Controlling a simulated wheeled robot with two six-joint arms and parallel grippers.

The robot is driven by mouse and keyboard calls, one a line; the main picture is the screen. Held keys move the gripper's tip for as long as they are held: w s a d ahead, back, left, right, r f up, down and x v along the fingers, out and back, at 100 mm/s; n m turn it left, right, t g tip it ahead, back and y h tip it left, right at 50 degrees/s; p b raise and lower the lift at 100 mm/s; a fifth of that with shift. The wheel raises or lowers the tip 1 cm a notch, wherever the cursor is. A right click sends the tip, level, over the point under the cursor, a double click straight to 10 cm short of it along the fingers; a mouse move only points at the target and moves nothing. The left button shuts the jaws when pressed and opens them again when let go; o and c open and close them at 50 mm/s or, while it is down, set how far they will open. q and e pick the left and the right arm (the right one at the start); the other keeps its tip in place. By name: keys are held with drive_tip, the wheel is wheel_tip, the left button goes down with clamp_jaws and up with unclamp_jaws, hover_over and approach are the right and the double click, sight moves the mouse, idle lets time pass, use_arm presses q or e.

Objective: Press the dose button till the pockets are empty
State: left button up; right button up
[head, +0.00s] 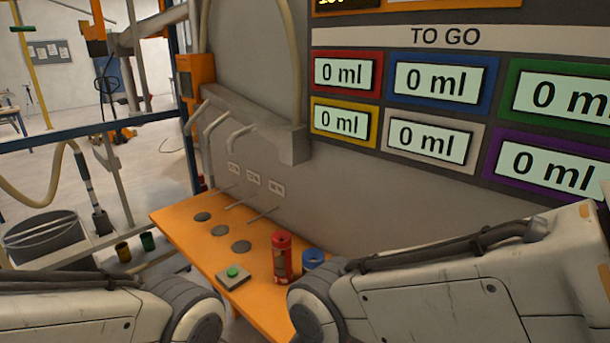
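A green button (233,271) sits on a small grey box (236,281) at the front edge of the orange bench (190,240). Three dark round spots, the nearest one (241,246) behind the button, lie in a row in the bench top; I cannot tell whether these are the pockets or what is in them. A "TO GO" board (400,60) on the wall has several coloured displays, all reading 0 ml, the rightmost ones partly cut off. Parts of both my arms show low in the view, but neither gripper is visible.
A red canister (282,258) stands on the bench right of the button, with a blue cup (313,258) beside it, partly hidden by my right arm. Thin spouts (265,215) come from the wall above the bench. A grey bin (42,238) stands at left.

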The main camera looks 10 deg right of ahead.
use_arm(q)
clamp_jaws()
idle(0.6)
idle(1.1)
